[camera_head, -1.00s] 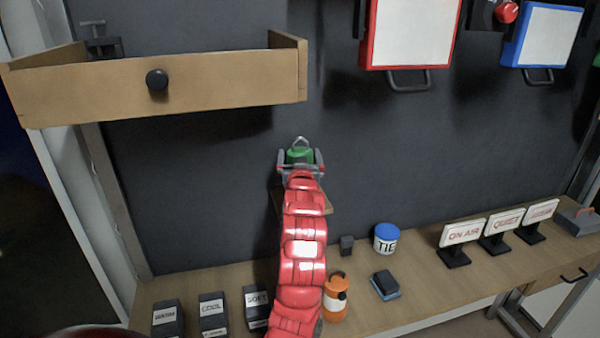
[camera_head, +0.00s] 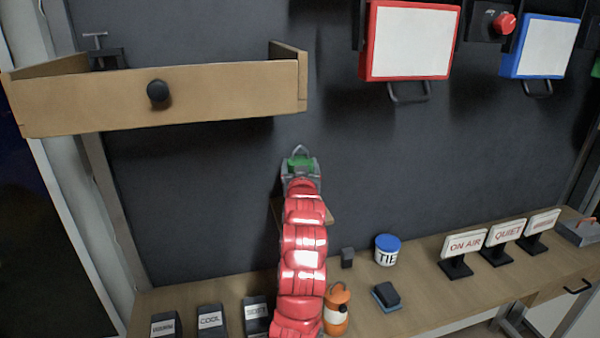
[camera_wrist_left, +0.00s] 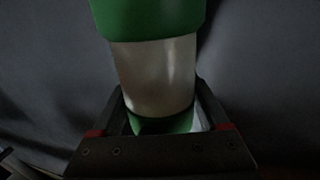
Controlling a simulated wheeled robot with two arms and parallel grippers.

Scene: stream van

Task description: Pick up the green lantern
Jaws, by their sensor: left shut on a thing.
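The green lantern (camera_head: 300,162) has a green top and a wire handle. In the head view it shows just beyond the end of my red left arm, in front of the dark wall. My left gripper (camera_head: 301,177) is shut on it. In the left wrist view the lantern (camera_wrist_left: 152,75) stands upright between the fingers of the left gripper (camera_wrist_left: 160,128), with its pale body and green base showing. My arm hides its lower part in the head view. My right gripper is not in view.
A small wooden shelf (camera_head: 328,216) is partly hidden behind my arm. An open wooden drawer (camera_head: 225,96) juts out at upper left. On the bench (camera_head: 425,285) stand an orange lantern (camera_head: 336,313), a TIE tub (camera_head: 387,251), a dark block (camera_head: 386,294) and several signs (camera_head: 466,243).

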